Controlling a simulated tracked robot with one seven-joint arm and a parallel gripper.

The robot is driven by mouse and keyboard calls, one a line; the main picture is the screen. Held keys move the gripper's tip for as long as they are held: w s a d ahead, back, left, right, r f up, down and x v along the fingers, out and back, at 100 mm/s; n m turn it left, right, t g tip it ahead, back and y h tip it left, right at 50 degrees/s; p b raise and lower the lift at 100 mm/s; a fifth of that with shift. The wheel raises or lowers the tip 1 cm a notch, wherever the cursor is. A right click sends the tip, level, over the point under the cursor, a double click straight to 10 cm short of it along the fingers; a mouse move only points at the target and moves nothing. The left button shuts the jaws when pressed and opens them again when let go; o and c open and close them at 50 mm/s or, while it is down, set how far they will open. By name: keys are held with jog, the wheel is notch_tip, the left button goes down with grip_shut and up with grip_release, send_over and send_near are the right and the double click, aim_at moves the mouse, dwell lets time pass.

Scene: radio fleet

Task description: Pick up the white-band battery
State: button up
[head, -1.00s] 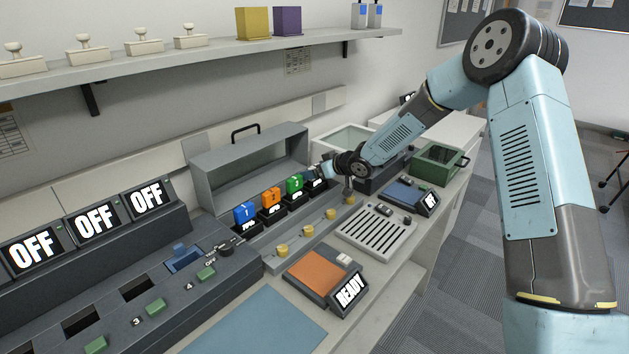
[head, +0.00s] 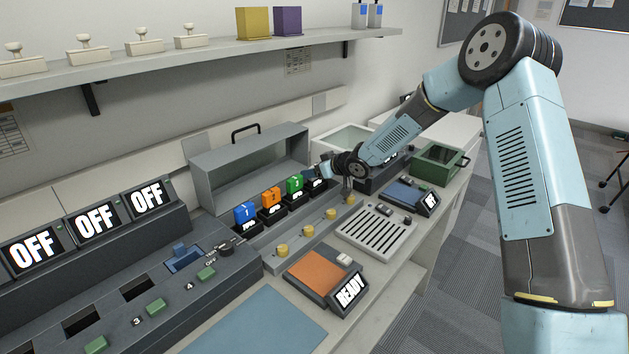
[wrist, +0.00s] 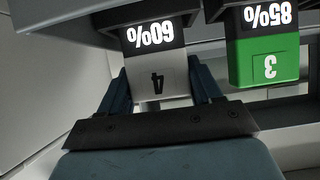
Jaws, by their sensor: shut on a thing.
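The white-band battery (wrist: 158,78), pale and marked 4, sits in the dark charger slot at the end of the row, under a display reading 60%. In the wrist view my gripper (wrist: 160,88) has one dark finger on each side of it and is shut on it. In the head view my gripper (head: 325,172) is at the far end of the row, and it and the arm mostly hide this battery. The battery still looks seated in its slot.
The green battery (wrist: 264,62), marked 3 with an 85% display, stands close beside it. Orange (head: 271,197) and blue (head: 244,212) batteries follow in the row. The open grey case lid (head: 250,160) rises behind. A slotted tray (head: 376,231) lies in front.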

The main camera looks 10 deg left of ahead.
jog(key=shift+r, duration=0.1)
jog(key=shift+r, duration=0.25)
notch_tip(320, 180, up, 3)
jog(key=shift+f, duration=0.2)
jog(key=s+r, duration=0.9)
jog(key=s, duration=0.5)
jog(key=shift+d+r, duration=0.4)
jog(key=shift+s, duration=0.1)
